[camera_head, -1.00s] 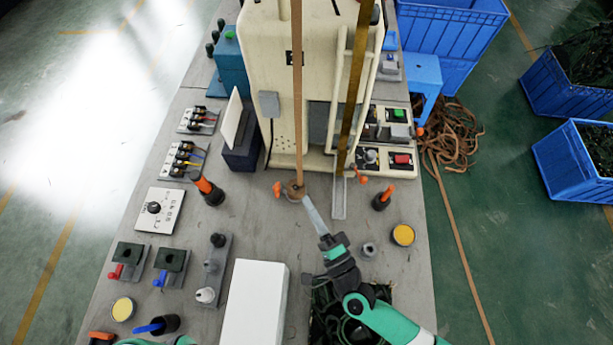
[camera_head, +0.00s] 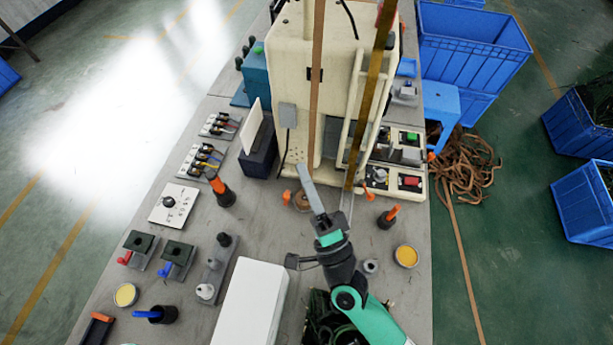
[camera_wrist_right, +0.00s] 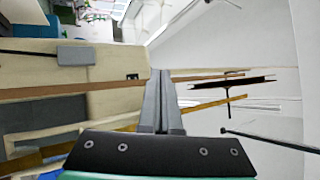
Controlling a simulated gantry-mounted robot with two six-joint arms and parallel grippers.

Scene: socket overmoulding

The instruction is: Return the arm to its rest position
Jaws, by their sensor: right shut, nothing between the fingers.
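My right arm (camera_head: 374,322) comes in from the bottom right in the head view. Its gripper (camera_head: 304,174) has long grey fingers pressed together, with nothing between them. The fingers point up the picture, in front of the cream machine (camera_head: 290,75). In the right wrist view the shut fingers (camera_wrist_right: 160,80) stand in mid-air, with the machine (camera_wrist_right: 105,57) behind and to the left. No part touches them there. My left gripper is not in view.
The grey bench (camera_head: 250,232) holds a white box (camera_head: 252,303), an orange-handled tool in a black holder (camera_head: 222,191), a yellow-topped pot (camera_head: 406,256) and small fixtures. A brown strap (camera_head: 316,110) and an ochre strap (camera_head: 368,105) hang before the machine. Blue crates (camera_head: 470,60) stand right.

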